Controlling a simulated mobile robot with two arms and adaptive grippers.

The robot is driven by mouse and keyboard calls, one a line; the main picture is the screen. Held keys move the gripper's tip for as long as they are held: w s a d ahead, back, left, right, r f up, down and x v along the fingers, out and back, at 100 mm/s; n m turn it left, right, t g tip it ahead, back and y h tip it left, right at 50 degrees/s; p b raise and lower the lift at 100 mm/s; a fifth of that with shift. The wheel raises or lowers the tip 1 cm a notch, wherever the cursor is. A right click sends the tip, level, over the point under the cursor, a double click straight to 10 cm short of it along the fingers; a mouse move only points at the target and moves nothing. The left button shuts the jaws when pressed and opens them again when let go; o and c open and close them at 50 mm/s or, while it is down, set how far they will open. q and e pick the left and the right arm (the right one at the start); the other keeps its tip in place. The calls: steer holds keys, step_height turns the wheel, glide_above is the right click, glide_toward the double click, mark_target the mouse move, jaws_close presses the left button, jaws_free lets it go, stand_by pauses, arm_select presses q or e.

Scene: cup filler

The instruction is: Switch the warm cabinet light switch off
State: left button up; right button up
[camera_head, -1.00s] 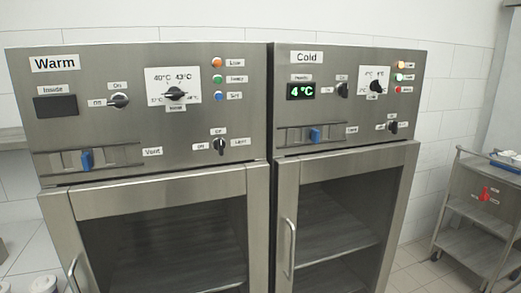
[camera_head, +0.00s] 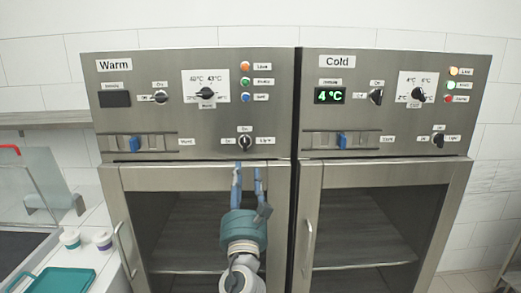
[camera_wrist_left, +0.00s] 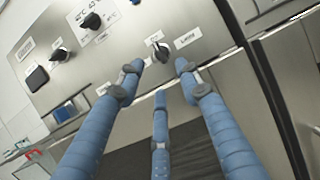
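The warm cabinet (camera_head: 190,60) is the steel cabinet on the left, labelled "Warm". Its light switch (camera_head: 245,142) is a small dark rotary knob at the panel's lower right, with labels above and on both sides. Its handle appears roughly upright, toward the upper label. My left gripper (camera_head: 247,177) is just below the knob, its blue fingers apart and empty, pointing up at the panel. In the left wrist view the light switch (camera_wrist_left: 160,51) shows beyond and between the spread fingertips, apparently untouched. My right gripper is not in view.
The warm dial (camera_head: 206,93), another knob (camera_head: 160,97) and a blue vent slider (camera_head: 134,143) share the panel. The cold cabinet (camera_head: 390,60) stands close on the right. Cups (camera_head: 70,239) and a teal tray (camera_head: 64,281) are on the left counter.

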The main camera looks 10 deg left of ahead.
mark_target(244, 146)
arm_select(q)
steer(key=p+x, duration=0.1)
steer(key=x, duration=0.4)
steer(key=p+x, duration=0.1)
steer(key=x, duration=0.3)
steer(key=shift+w+a, duration=0.3)
steer(key=shift+w, duration=0.05)
steer(key=shift+w+a, duration=0.2)
steer(key=shift+w, duration=0.25)
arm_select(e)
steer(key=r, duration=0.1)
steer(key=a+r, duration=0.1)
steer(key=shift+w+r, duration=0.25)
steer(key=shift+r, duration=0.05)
arm_select(q)
jaws_close()
